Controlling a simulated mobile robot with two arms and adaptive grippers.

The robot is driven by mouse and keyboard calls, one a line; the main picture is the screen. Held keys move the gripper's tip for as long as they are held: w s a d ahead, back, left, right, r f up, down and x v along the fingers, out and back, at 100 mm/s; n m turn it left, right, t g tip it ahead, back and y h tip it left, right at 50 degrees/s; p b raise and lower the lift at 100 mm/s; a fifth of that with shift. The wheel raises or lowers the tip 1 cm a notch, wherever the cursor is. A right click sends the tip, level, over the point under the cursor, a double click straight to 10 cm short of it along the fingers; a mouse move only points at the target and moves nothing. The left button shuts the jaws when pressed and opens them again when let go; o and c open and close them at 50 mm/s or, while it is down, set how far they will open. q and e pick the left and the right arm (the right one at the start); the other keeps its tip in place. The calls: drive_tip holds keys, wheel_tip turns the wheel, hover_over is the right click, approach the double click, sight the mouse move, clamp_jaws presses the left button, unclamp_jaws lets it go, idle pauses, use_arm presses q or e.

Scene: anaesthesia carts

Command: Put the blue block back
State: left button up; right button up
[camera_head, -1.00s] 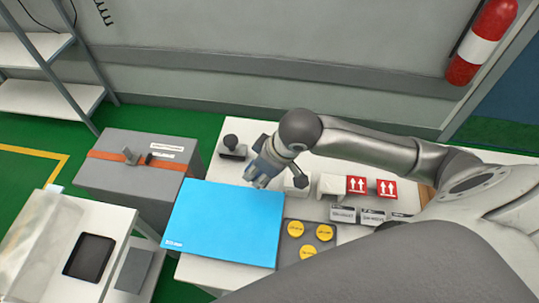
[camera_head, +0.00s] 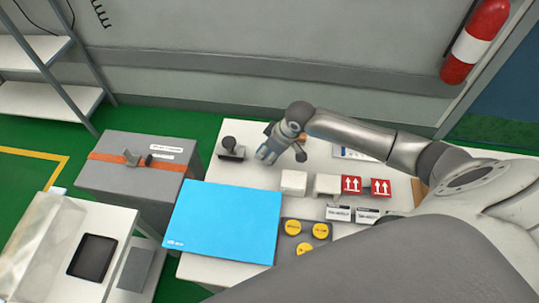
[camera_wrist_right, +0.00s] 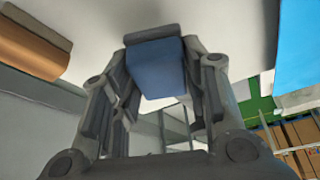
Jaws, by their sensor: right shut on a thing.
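The blue block (camera_wrist_right: 156,70) sits between the fingers of my right gripper in the right wrist view. In the head view my right gripper (camera_head: 266,157) is over the white cart top (camera_head: 238,184), fingers pointing down, behind the bright blue flat panel (camera_head: 222,222) and right of a small dark knob-shaped object (camera_head: 231,147). The block cannot be made out clearly in the head view. Whether it touches the cart top I cannot tell. My left gripper is not in view.
White blocks (camera_head: 293,182) and red arrow-marked boxes (camera_head: 380,188) stand right of the gripper. A grey tray with yellow discs (camera_head: 319,229) lies in front. A grey case with an orange strap (camera_head: 130,180) stands left. Bare cart top surrounds the gripper.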

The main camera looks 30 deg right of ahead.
drive_tip(key=shift+w+d+f, duration=0.1)
drive_tip(key=shift+w+f, duration=0.05)
drive_tip(key=shift+f, duration=0.2)
drive_tip(key=shift+f+p, duration=0.6)
drive_tip(key=shift+f, duration=0.8)
drive_tip(key=o, duration=1)
drive_tip(key=shift+f, duration=0.1)
drive_tip(key=b+v, duration=0.1)
drive_tip(key=v, duration=1.1)
